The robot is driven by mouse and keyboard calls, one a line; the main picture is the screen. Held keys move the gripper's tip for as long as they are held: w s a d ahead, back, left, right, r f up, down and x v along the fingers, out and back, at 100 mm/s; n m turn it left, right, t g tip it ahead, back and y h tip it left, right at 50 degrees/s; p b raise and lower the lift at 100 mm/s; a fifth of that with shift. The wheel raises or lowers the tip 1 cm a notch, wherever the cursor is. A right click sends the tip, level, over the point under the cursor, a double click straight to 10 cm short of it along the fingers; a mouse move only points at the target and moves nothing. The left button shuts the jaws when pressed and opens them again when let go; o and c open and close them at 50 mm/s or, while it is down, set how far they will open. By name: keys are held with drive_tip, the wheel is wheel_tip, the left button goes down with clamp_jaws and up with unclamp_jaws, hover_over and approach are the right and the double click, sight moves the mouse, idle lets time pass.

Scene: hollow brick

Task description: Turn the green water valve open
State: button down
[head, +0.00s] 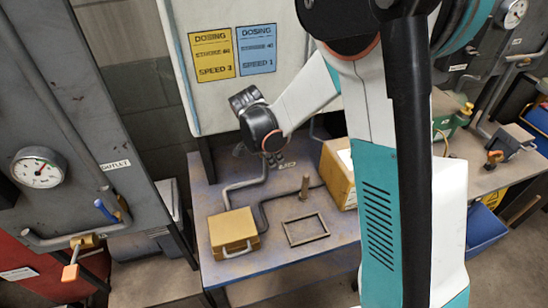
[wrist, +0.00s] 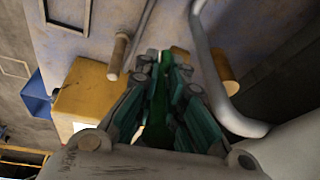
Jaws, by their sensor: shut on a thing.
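In the wrist view, the fingers of my gripper (wrist: 160,75) are closed around a long green handle (wrist: 157,108), which I take to be the water valve's handle. Brass-coloured fittings (wrist: 222,66) on a grey pipe show just beyond the fingers. In the head view, my gripper (head: 274,158) points down over the back of the worktable, by the upper end of a bent grey pipe (head: 245,185). The green handle is hidden there behind my gripper, so its angle to the pipe cannot be told.
On the table (head: 275,262) are a yellow case (head: 233,232), a wooden peg (head: 305,186), a rectangular frame (head: 306,230) and a cardboard box (head: 338,175). At left, a cabinet bears a gauge (head: 38,167), a blue handle (head: 105,209) and an orange handle (head: 70,272).

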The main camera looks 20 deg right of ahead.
drive_tip(key=c, duration=1.7)
unclamp_jaws()
drive_tip(key=v, duration=1.2)
drive_tip(key=shift+s, duration=0.1)
